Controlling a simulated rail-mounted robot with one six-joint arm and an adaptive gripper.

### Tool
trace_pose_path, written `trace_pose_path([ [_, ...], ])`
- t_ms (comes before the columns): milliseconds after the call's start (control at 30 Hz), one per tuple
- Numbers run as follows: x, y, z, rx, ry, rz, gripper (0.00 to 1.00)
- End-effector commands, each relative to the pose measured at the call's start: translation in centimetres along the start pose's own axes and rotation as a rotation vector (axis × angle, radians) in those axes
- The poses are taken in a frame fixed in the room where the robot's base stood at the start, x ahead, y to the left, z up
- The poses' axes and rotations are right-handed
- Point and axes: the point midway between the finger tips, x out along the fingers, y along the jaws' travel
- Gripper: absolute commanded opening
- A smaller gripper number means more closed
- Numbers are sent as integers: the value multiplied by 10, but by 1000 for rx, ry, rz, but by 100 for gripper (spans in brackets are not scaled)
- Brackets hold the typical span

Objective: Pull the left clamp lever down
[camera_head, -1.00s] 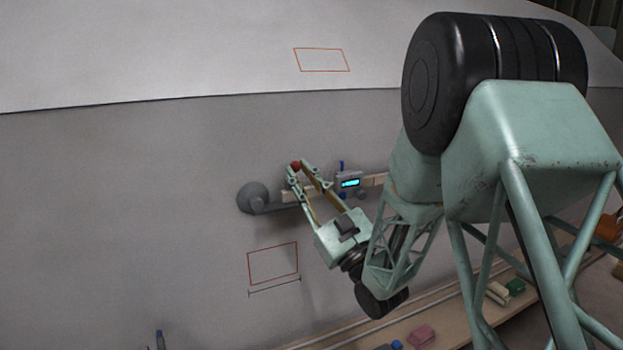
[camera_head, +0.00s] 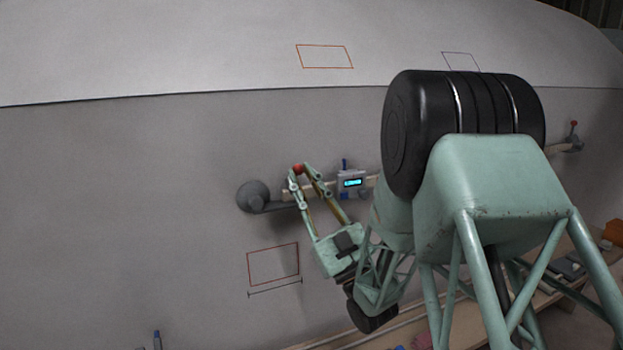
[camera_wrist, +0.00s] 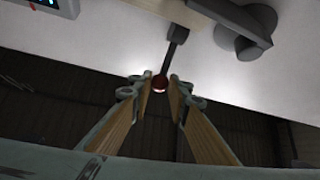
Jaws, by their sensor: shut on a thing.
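The left clamp (camera_head: 253,196) has a round grey base fixed to the grey hull wall. Its lever ends in a red ball knob (camera_head: 297,169), which is at the tips of my gripper (camera_head: 301,172). In the wrist view the red knob (camera_wrist: 160,83) sits between the two fingertips of my gripper (camera_wrist: 158,86), and the dark lever rod (camera_wrist: 173,50) runs from it toward the hull. My gripper is shut on the knob. The lever rod is mostly hidden behind my fingers in the head view.
A small device with a lit blue display (camera_head: 352,183) is on the pale batten (camera_head: 325,187), right of my gripper. A second clamp with a red knob (camera_head: 574,124) is at far right. A bench runs below. The wall left of the left clamp is clear.

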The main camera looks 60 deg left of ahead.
Motion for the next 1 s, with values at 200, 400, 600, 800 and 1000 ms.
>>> trace_pose_path([
  [200, 1, 0, -2, -1, 7, 0, 0],
  [400, 2, 0, -2, -1, 7, 0, 17],
  [600, 1, 0, -2, 0, 6, 0, 30],
  [800, 1, -1, -1, 0, 5, 0, 30],
  [1000, 3, 0, -3, 0, 5, 0, 30],
])
